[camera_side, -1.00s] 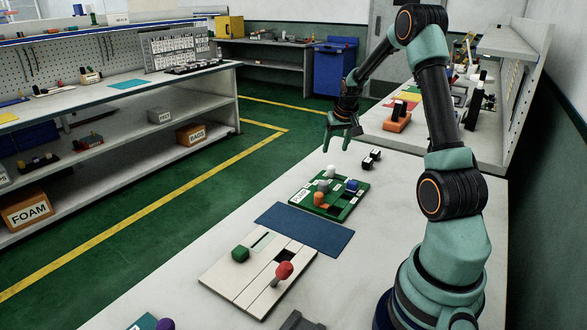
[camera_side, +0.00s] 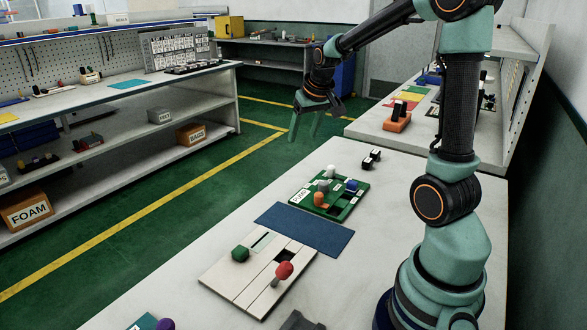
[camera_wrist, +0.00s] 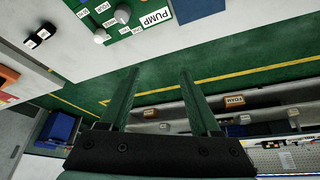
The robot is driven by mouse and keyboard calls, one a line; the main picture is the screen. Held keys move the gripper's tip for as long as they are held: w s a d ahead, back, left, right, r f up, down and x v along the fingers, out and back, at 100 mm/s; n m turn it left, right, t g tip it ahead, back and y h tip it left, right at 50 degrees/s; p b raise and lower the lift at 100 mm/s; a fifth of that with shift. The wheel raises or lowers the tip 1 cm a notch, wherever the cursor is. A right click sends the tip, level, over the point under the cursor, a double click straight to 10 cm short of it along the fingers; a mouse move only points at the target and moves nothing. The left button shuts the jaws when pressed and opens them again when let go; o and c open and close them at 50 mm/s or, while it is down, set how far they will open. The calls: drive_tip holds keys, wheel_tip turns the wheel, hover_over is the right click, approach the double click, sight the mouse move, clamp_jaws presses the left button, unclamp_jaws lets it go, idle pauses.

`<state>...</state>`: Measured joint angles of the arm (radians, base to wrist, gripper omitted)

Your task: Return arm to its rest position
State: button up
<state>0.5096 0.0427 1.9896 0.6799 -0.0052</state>
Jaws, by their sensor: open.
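My gripper (camera_side: 304,136) is open and empty, raised past the far left edge of the table in the side view. In the wrist view its two green fingers (camera_wrist: 158,74) are spread apart with only floor between them. The green board (camera_side: 350,208) labelled PUMP lies on the table, apart from my gripper, with white, grey, orange and blue parts on it. It also shows at the top of the wrist view (camera_wrist: 115,32).
A blue mat (camera_side: 305,230) lies by the board. A small black-and-white part (camera_side: 372,158) lies behind the board. An orange block (camera_side: 397,122) stands on the far bench.

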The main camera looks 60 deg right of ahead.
drive_tip(key=s+a+r+n, duration=0.1)
drive_tip(key=s+a+n, duration=0.1)
drive_tip(key=a, duration=0.5)
drive_tip(key=s+a+r+n+y, duration=0.1)
drive_tip(key=s+a+n, duration=0.1)
drive_tip(key=s+a, duration=0.3)
drive_tip(key=s+a+r+n+t+y, duration=0.1)
drive_tip(key=s+a, duration=0.2)
drive_tip(key=a, duration=0.6)
drive_tip(key=shift+s+a+r+n, duration=0.25)
drive_tip(key=shift+a+r+n, duration=0.05)
drive_tip(key=shift+a+n, duration=0.1)
